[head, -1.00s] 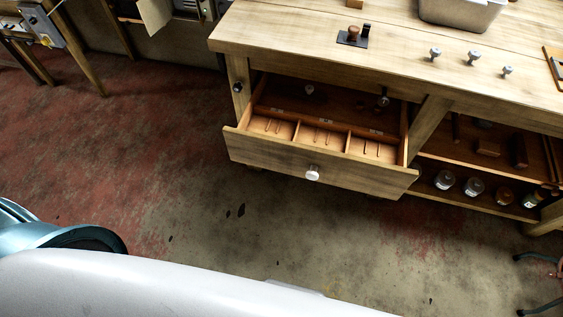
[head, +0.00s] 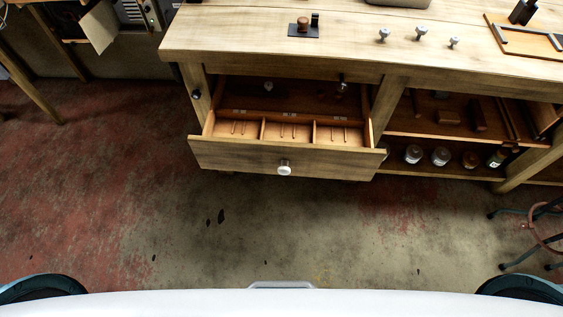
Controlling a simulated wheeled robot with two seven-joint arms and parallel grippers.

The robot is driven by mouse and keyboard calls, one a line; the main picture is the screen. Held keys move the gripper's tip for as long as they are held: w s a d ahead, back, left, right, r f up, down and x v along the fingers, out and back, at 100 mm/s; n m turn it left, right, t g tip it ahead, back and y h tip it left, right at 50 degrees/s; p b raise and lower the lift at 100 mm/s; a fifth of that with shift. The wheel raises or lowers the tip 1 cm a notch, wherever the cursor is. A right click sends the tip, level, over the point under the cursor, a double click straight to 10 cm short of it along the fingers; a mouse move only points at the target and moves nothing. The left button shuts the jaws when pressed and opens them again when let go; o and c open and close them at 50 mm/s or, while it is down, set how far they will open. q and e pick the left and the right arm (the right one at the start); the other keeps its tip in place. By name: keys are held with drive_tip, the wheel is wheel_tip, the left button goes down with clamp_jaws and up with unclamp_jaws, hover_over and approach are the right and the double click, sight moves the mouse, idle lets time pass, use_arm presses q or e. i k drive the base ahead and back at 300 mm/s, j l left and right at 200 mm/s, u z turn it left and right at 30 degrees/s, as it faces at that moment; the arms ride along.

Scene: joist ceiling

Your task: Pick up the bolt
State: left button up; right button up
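Three small metal pieces with pale heads, which look like bolts, stand upright on the wooden workbench top: the left one (head: 383,35), the middle one (head: 421,32) and the right one (head: 454,43). I cannot tell which of these is the task's bolt. Neither of my grippers is in view.
The drawer (head: 240,155) is pulled out from the workbench (head: 340,45), with several compartments holding thin pieces. A dark plate with a knob (head: 303,29) and a wooden tray (head: 510,42) lie on top. A stool (head: 540,235) stands right; the floor ahead is clear.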

sight(385, 33)
drive_tip(key=i+l+z, duration=0.1)
drive_tip(key=i+z, duration=0.4)
drive_tip(key=z, duration=0.15)
drive_tip(key=l+z, duration=0.2)
drive_tip(key=l, duration=0.25)
drive_tip(key=i+l+z, duration=0.2)
drive_tip(key=l, duration=0.25)
drive_tip(key=l+z, duration=0.15)
drive_tip(key=l, duration=0.3)
